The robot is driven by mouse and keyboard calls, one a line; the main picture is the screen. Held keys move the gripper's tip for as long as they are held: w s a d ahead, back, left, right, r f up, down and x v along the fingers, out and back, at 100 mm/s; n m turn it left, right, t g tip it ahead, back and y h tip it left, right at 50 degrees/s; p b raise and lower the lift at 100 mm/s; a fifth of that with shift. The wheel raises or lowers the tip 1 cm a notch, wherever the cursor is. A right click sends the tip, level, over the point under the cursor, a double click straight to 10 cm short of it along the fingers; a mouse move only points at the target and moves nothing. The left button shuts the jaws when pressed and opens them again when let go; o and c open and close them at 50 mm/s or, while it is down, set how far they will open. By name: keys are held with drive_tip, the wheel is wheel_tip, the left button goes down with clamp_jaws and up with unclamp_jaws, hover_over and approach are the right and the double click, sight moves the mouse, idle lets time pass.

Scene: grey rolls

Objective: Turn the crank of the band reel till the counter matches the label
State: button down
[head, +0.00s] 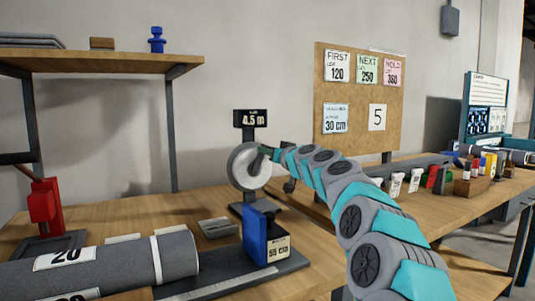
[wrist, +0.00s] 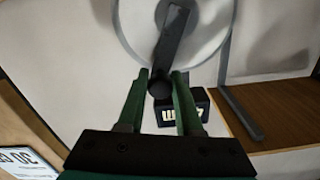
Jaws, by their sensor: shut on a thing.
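The band reel (head: 247,168) is a pale grey disc on a dark stand at the back of the workbench; it also shows in the wrist view (wrist: 205,25). The counter (head: 251,118) on top of it reads 4.5 m. It shows dark and turned over in the wrist view (wrist: 192,106). The dark crank (wrist: 176,34) runs across the disc to a round knob (wrist: 158,84). My gripper (wrist: 160,76) has its green fingers on both sides of the knob and is shut on it. In the head view my gripper (head: 266,151) covers the disc's right part.
A blue block (head: 255,236) and a 55 cm card (head: 277,249) stand in front of the reel. A grey roll labelled 20 (head: 115,262) lies front left. A board (head: 360,80) with number cards stands behind. A shelf (head: 100,61) overhangs the left side.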

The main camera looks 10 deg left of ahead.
drive_tip(key=d+f+m, duration=0.1)
drive_tip(key=f+m, duration=0.2)
drive_tip(key=m, duration=0.3)
drive_tip(key=w+f+m+b, duration=0.1)
drive_tip(key=f+m, duration=0.2)
drive_tip(key=m, duration=0.3)
drive_tip(key=d+f+m, duration=0.1)
drive_tip(key=f+m, duration=0.2)
drive_tip(key=m, duration=0.3)
drive_tip(key=shift+w+d+f+b, duration=0.15)
drive_tip(key=shift+w+d+b, duration=0.15)
drive_tip(key=shift+w+d, duration=0.1)
drive_tip(key=m, duration=0.1)
drive_tip(key=f+m, duration=0.1)
drive_tip(key=m, duration=0.1)
drive_tip(key=shift+s+a+f, duration=0.15)
drive_tip(key=shift+s+a, duration=0.05)
drive_tip(key=shift+a, duration=0.15)
drive_tip(key=m, duration=0.1)
drive_tip(key=a+f+m, duration=0.1)
drive_tip(key=shift+s+m, duration=0.3)
drive_tip(key=shift+s, duration=0.05)
drive_tip(key=shift+s+a+f+m+p, duration=0.25)
drive_tip(key=shift+a+f+m, duration=0.1)
drive_tip(key=shift+m, duration=0.55)
drive_tip(key=shift+s+a+f+m+p, duration=0.25)
drive_tip(key=shift+a+m, duration=0.1)
drive_tip(key=shift+m, duration=0.55)
drive_tip(key=c, duration=0.6)
unclamp_jaws()
